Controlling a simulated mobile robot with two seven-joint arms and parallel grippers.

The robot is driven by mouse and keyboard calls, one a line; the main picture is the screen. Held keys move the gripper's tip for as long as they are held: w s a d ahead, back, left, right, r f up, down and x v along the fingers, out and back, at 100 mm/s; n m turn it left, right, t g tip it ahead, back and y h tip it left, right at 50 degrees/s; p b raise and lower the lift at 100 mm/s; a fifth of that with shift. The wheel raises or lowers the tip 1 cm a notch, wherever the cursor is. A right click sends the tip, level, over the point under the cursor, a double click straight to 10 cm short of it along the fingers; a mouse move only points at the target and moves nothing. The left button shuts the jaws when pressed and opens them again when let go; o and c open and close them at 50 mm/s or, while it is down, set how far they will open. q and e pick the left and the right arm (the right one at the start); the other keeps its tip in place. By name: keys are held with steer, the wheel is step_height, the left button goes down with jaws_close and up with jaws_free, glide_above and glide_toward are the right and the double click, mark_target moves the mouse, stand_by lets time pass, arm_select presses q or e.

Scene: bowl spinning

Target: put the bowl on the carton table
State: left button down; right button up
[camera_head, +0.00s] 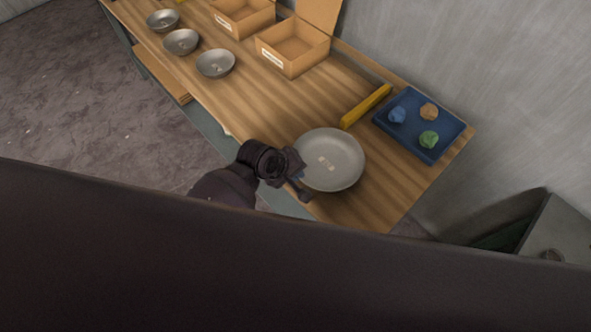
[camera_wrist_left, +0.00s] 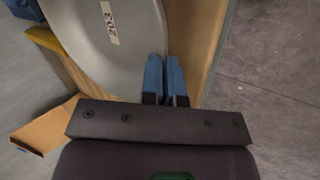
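A large grey bowl (camera_head: 333,160) with a small label inside is over the near right part of the wooden table (camera_head: 395,190). In the left wrist view the bowl (camera_wrist_left: 105,45) fills the upper left, its label reading 203. My left gripper (camera_head: 298,178) is at the bowl's left rim; its blue fingers (camera_wrist_left: 165,78) are nearly together, with the rim between them. Whether the bowl touches the table I cannot tell. My right gripper is not in view.
Two open cartons (camera_head: 291,65) (camera_head: 232,32) stand along the table's back edge. Three smaller bowls (camera_head: 215,63) (camera_head: 181,41) (camera_head: 162,19) are lined up farther left.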

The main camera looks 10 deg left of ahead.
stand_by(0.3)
arm_select(q)
steer(key=c, duration=1.4)
jaws_free()
steer(key=shift+f, duration=0.1)
steer(key=shift+o, duration=0.2)
steer(key=v, duration=1.2)
